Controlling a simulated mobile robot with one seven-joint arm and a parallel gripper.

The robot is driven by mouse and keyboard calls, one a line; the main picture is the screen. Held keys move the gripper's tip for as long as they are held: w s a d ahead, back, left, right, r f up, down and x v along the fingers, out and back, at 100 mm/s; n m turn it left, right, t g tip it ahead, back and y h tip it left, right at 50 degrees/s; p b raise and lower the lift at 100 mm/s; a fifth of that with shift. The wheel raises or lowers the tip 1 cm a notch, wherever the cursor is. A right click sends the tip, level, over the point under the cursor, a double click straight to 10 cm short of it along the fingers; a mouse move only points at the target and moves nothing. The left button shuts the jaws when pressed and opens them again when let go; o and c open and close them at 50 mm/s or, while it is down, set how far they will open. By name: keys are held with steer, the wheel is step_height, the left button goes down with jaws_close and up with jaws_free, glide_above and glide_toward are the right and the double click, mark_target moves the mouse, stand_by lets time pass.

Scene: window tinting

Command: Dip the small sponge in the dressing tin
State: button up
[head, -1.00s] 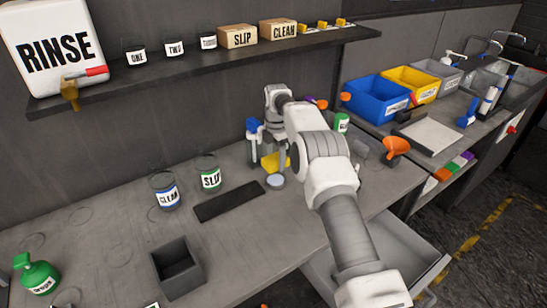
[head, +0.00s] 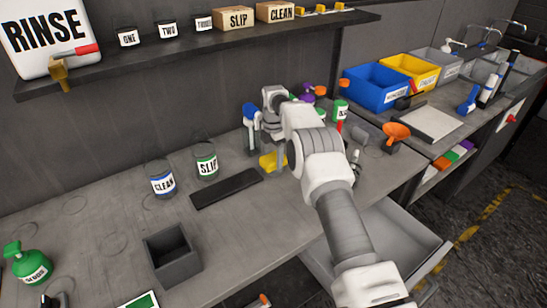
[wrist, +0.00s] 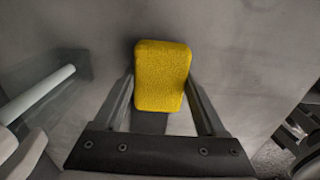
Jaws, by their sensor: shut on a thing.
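The yellow sponge (wrist: 163,65) sits between the two fingers of my gripper (wrist: 160,95) in the wrist view, and the gripper is shut on it. In the head view the sponge (head: 268,162) shows partly below my wrist, low over the grey bench; I cannot tell whether it touches the bench. I cannot make out a tin marked as dressing in either view. My arm hides part of the bench behind and to the right of the sponge.
An open dark box (head: 172,258) and green bottle (head: 27,265) are nearer left.

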mark_target(274, 157)
steer(key=shift+f+b, duration=0.4)
steer(key=shift+f, duration=0.2)
stand_by(1.7)
steer(key=shift+r, duration=0.1)
steer(key=shift+r+p, duration=2.1)
steer(key=shift+r, duration=1.4)
steer(key=shift+s+d+m, duration=0.4)
steer(key=shift+d+m, duration=0.05)
steer(key=shift+m, duration=0.45)
steer(key=s+d+m, duration=0.6)
steer(key=s+m, duration=0.5)
steer(key=s, duration=0.1)
steer(key=s+d+m, duration=0.7)
steer(key=s+m, duration=0.5)
steer(key=s, duration=0.1)
steer(key=shift+s+r, duration=0.15)
steer(key=shift+r, duration=0.15)
